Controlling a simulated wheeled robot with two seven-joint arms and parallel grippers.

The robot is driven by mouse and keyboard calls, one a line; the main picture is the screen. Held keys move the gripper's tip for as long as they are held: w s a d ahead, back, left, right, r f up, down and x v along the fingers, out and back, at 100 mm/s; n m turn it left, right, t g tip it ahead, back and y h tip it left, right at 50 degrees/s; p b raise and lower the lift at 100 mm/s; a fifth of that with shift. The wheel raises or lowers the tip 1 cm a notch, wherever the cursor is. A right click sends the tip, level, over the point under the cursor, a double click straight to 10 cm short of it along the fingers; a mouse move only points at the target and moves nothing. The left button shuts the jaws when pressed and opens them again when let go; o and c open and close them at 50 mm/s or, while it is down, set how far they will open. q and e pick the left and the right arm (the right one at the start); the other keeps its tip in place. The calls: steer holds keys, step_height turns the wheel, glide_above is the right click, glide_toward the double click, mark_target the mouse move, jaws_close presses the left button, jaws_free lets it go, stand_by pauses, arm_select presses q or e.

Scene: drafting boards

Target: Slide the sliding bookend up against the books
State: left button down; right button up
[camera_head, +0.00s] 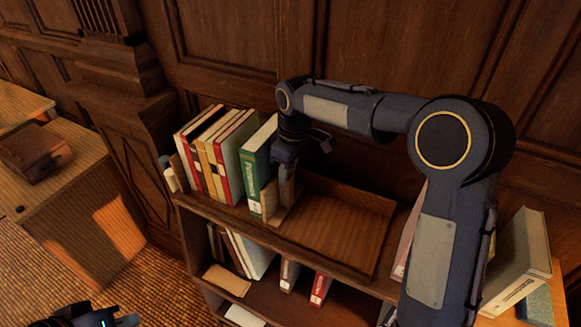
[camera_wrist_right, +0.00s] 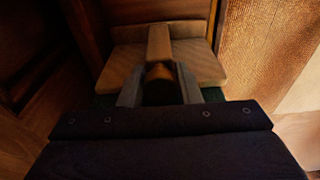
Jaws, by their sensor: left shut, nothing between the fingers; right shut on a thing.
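The sliding bookend (camera_head: 269,200) is a tan wooden piece with a flat base, standing on the top shelf. It is at the right end of the row, close beside the green book (camera_head: 252,178); I cannot tell whether they touch. My right gripper (camera_head: 287,188) points down and is shut on the bookend's upright. In the right wrist view the upright (camera_wrist_right: 159,42) is between the two fingers (camera_wrist_right: 158,90), with the base around it. The other books (camera_head: 212,155) stand to the left. My left gripper (camera_head: 100,320) is shut and empty at the bottom left, away from the shelf.
The shelf top (camera_head: 335,235) is bare to the right of the bookend. A lower shelf holds more books (camera_head: 320,288). A large pale book (camera_head: 520,262) stands at the far right. A desk with a brown box (camera_head: 35,152) is at the left.

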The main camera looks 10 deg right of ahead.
mark_target(268, 133)
steer(key=shift+w+a+r+p, duration=0.15)
steer(key=shift+w+a+p, duration=0.85)
steer(key=shift+a, duration=0.3)
steer(key=shift+w+a, duration=0.8)
steer(key=shift+a, duration=0.1)
steer(key=o, duration=1)
steer(key=shift+w+a, duration=0.1)
steer(key=shift+s+d+r, duration=0.1)
steer(key=shift+d+r, duration=0.05)
steer(key=shift+r, duration=1.45)
steer(key=shift+s+d+r, duration=0.15)
steer(key=shift+r, duration=1.5)
steer(key=shift+s+d+r, duration=0.1)
steer(key=shift+d+r, duration=0.05)
steer(key=shift+r, duration=1.45)
